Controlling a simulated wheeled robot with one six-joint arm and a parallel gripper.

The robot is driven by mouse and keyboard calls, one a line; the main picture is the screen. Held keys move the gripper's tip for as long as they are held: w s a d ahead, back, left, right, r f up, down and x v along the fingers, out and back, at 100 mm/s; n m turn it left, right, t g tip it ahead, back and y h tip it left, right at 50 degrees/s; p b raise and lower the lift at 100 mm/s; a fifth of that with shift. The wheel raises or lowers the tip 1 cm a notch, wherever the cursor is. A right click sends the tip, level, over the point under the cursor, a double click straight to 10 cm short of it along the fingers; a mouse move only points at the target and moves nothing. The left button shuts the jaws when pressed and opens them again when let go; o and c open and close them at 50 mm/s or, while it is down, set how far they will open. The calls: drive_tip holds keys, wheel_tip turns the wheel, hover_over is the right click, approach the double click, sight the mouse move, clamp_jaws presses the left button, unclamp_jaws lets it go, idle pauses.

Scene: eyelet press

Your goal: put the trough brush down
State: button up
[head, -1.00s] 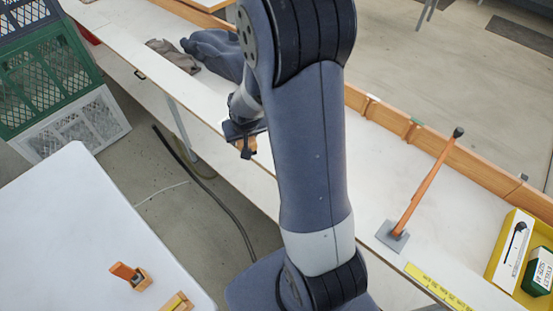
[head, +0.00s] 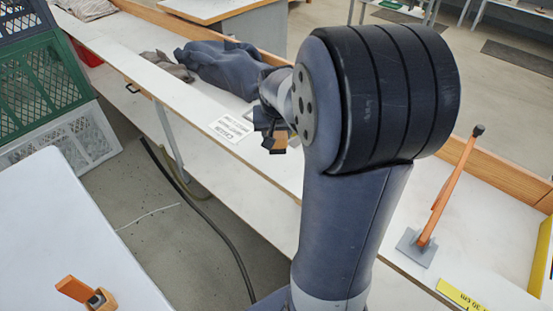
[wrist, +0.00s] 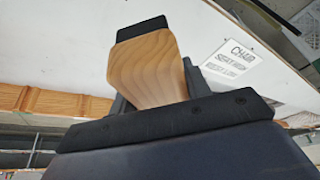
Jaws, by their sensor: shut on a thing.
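The trough brush shows as a pale wooden block (wrist: 150,70) with a dark end in the wrist view. It also shows small in the head view (head: 277,143). My gripper (head: 268,122) is shut on its wooden part, and in the wrist view my gripper (wrist: 155,108) spans the lower part of the block. It appears to be held above the long white bench (head: 150,75); the gap below is hard to judge. My arm hides part of the bench.
A printed white card (head: 231,127) lies on the bench near my gripper. Dark blue cloth (head: 215,68) lies farther back. An orange lever on a grey plate (head: 416,247) stands at right. Crates (head: 40,100) are at left. A white table (head: 70,230) is at front left.

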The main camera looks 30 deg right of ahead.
sight(278, 136)
wheel_tip(278, 136, down, 7)
drive_tip(key=shift+f, duration=0.15)
drive_tip(key=shift+b, duration=0.3)
drive_tip(key=shift+f, duration=0.2)
drive_tip(key=o, duration=0.9)
drive_tip(key=shift+r, duration=0.45)
drive_tip(key=p+v, duration=0.1)
drive_tip(key=v, duration=1)
drive_tip(key=shift+s+r, duration=0.1)
drive_tip(key=shift+r, duration=0.2)
drive_tip(key=shift+f, duration=0.1)
